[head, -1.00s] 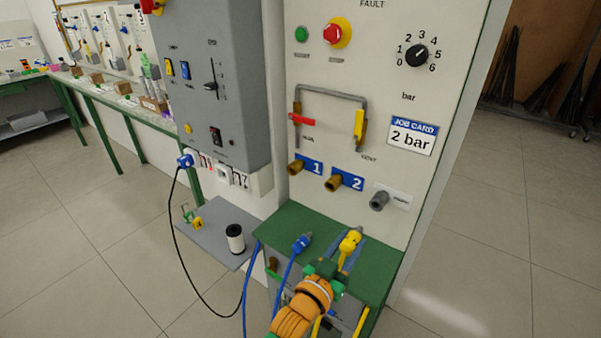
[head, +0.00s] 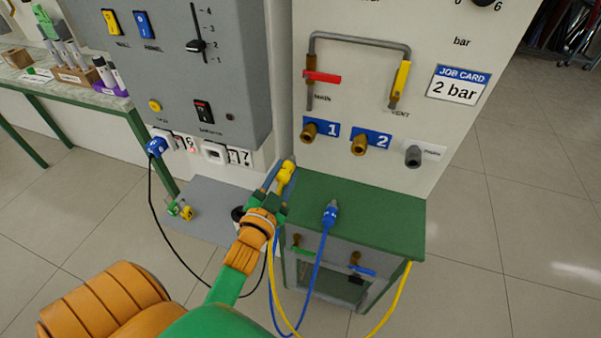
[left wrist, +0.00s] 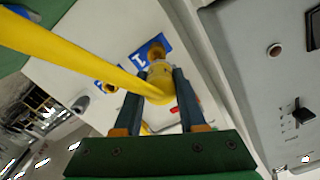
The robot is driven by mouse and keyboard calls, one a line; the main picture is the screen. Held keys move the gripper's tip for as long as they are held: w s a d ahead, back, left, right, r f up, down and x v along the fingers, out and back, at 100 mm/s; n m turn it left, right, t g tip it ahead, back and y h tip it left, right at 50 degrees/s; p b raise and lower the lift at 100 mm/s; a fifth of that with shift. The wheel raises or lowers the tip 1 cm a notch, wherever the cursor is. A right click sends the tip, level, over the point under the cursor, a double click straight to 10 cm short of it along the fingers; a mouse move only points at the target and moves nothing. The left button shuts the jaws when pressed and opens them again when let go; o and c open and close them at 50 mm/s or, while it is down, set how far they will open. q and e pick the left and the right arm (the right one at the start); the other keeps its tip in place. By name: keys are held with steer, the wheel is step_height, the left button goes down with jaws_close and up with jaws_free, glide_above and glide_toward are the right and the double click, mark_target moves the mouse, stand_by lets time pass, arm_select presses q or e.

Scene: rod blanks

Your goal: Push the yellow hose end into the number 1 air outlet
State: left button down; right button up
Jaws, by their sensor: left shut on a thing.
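My left gripper (head: 278,180) is shut on the yellow hose end (head: 285,173) and holds it up at the left edge of the green bench top. In the left wrist view the hose end (left wrist: 160,78) sits between the two fingers, with the yellow hose running off to the upper left. The number 1 air outlet (head: 310,131) is a brass fitting beside a blue "1" label on the white panel, above and to the right of the hose end and apart from it. It also shows in the left wrist view (left wrist: 156,50), just beyond the hose end. My right gripper is not in view.
The number 2 outlet (head: 360,144) and a grey fitting (head: 413,156) are to the right on the panel. A blue hose end (head: 330,212) stands on the green bench (head: 380,212). A grey control box (head: 180,70) hangs at the left. A red-handled valve (head: 322,76) is above outlet 1.

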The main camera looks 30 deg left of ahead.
mark_target(295, 163)
arm_select(q)
steer(key=shift+w+d+r, duration=0.1)
steer(key=shift+d+r, duration=0.05)
steer(key=shift+d, duration=0.45)
steer(key=shift+d+r, duration=0.1)
steer(key=shift+d, duration=0.1)
steer(key=shift+w, duration=0.1)
steer(key=x, duration=0.4)
steer(key=shift+a+f+b, duration=0.2)
steer(key=shift+a+b, duration=0.1)
steer(key=shift+b, duration=0.05)
steer(key=shift+w, duration=0.65)
steer(key=shift+w+a+r, duration=0.1)
steer(key=shift+w+a, duration=0.05)
steer(key=shift+a, duration=0.05)
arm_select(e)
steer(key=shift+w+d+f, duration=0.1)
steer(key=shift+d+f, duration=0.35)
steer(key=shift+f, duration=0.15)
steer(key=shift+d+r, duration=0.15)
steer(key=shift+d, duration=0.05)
arm_select(q)
steer(key=shift+p, duration=0.3)
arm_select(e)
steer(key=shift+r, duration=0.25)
